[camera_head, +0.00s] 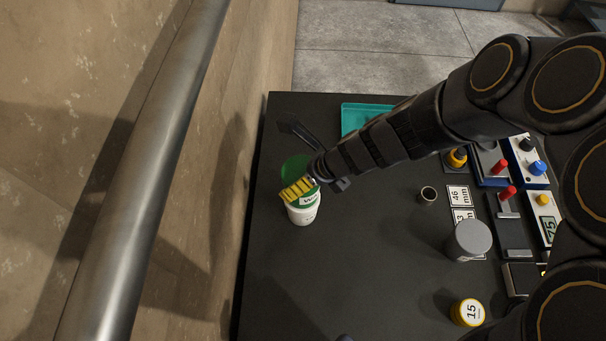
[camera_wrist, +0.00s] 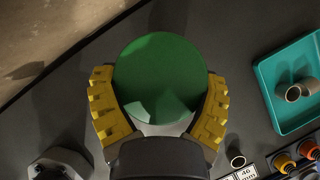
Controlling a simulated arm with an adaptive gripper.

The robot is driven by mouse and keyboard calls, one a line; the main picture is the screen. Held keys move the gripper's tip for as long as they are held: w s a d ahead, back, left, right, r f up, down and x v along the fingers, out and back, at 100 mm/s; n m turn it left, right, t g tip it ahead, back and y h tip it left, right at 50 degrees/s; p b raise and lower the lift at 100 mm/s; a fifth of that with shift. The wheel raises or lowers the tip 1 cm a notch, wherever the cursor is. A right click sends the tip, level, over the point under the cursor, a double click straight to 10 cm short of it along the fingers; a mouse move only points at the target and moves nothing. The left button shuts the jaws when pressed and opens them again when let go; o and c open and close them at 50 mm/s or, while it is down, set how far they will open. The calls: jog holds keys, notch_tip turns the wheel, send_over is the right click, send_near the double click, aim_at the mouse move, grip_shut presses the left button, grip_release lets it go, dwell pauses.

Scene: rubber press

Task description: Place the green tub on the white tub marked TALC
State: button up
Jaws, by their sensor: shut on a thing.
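The green tub (camera_head: 293,167) is between the yellow fingers of my gripper (camera_head: 299,189) near the left edge of the dark table. In the wrist view the green tub's round top (camera_wrist: 160,76) fills the space between the two fingers of my gripper (camera_wrist: 160,100), which is shut on it. A white tub (camera_head: 302,215) stands on the table directly below the green tub in the head view. The two look in line, but I cannot tell whether they touch. The white tub's marking is too small to read, and its top is hidden by the gripper and green tub.
A teal tray (camera_head: 352,121) lies at the table's back; the wrist view shows small grey cylinders (camera_wrist: 293,93) in it. A grey cylinder (camera_head: 469,240), a yellow-rimmed weight (camera_head: 467,312) and control boxes (camera_head: 495,170) stand on the right. The front middle of the table (camera_head: 340,270) is clear.

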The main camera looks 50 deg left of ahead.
jog(key=shift+f, duration=0.2)
jog(key=o, duration=1)
jog(key=v, duration=1.2)
jog(key=shift+s+r, duration=0.1)
